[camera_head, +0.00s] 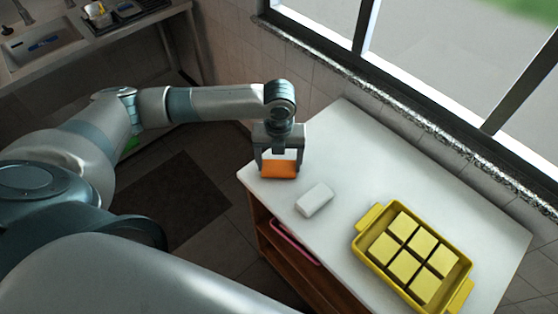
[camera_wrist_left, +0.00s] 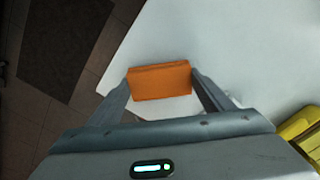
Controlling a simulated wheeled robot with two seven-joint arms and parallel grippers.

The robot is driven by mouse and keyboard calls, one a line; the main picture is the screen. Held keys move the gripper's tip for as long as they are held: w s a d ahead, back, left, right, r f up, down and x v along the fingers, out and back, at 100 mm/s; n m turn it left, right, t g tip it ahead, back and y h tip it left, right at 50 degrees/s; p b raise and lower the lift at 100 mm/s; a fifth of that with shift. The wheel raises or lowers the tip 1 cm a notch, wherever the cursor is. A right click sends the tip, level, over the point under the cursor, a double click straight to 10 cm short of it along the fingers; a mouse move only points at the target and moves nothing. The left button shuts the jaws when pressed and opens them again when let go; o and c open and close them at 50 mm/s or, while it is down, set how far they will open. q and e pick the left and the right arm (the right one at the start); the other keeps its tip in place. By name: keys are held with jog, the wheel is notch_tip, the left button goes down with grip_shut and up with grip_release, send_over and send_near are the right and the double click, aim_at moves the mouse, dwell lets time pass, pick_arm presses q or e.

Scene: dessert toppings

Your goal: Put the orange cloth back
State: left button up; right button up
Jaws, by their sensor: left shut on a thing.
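My left gripper (camera_head: 279,165) is over that corner, pointing down, and is shut on the orange cloth. In the left wrist view the cloth (camera_wrist_left: 160,82) sits between the two fingers of the gripper (camera_wrist_left: 160,88), with white tabletop around and beyond it. I cannot tell whether the cloth touches the tabletop. My right gripper is not in view.
A white block (camera_head: 314,200) lies on the white table (camera_head: 345,140), right of the cloth. A yellow tray (camera_head: 370,217) with several yellow squares stands at the right. The window wall runs behind the table. A sink counter (camera_head: 110,37) is at the back left.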

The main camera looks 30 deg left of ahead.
aim_at(279, 165)
pick_arm(q)
jog(key=o, duration=1)
jog(key=shift+f, duration=0.15)
notch_tip(279, 165, up, 12)
jog(key=b, duration=0.3)
jog(key=shift+r, duration=0.2)
